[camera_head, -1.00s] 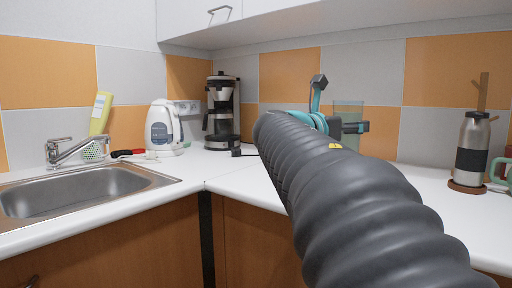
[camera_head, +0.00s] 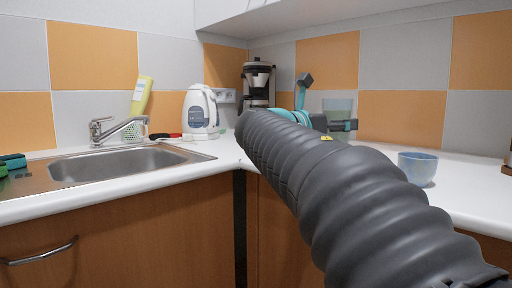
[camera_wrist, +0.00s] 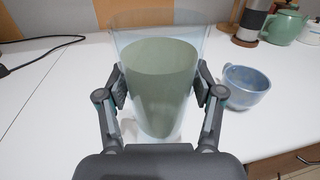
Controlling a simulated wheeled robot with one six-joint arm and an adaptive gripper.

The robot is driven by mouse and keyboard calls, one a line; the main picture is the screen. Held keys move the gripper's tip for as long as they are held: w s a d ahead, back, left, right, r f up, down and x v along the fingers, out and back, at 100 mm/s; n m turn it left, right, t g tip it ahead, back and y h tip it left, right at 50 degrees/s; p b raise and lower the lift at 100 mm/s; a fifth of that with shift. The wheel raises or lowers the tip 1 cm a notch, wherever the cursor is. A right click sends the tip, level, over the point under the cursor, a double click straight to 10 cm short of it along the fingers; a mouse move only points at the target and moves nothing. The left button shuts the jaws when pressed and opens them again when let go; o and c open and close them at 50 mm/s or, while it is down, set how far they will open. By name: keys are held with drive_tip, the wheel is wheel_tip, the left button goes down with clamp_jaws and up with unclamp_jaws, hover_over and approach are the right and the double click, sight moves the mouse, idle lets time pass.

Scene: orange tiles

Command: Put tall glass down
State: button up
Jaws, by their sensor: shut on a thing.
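The tall glass (camera_wrist: 160,85) is clear with a greenish lower part, and stands upright between my fingers in the wrist view. My gripper (camera_wrist: 161,92) is shut on it, one finger on each side. In the head view the glass (camera_head: 338,108) shows behind my arm, near the tiled wall, and my gripper (camera_head: 330,124) is partly hidden by the arm. The glass's base is close to the white countertop (camera_wrist: 45,110); I cannot tell whether it touches.
A blue cup (camera_wrist: 246,87) stands just right of the glass. A steel flask (camera_wrist: 252,22) and a green teapot (camera_wrist: 283,26) stand behind it. A black cable (camera_wrist: 40,50) lies at left. The kettle (camera_head: 200,112), coffee maker (camera_head: 257,85) and sink (camera_head: 120,163) are further left.

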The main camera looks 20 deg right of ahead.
drive_tip(key=shift+w+a+f, duration=0.35)
drive_tip(key=shift+w+f, duration=0.05)
drive_tip(key=shift+w, duration=0.15)
drive_tip(key=shift+f+b, duration=0.6)
drive_tip(key=shift+f, duration=1.4)
drive_tip(key=shift+f, duration=0.15)
drive_tip(key=o, duration=1.3)
drive_tip(key=shift+a, duration=0.2)
drive_tip(key=v, duration=1.1)
drive_tip(key=shift+s+a+p, duration=0.2)
drive_tip(key=shift+a+p, duration=0.1)
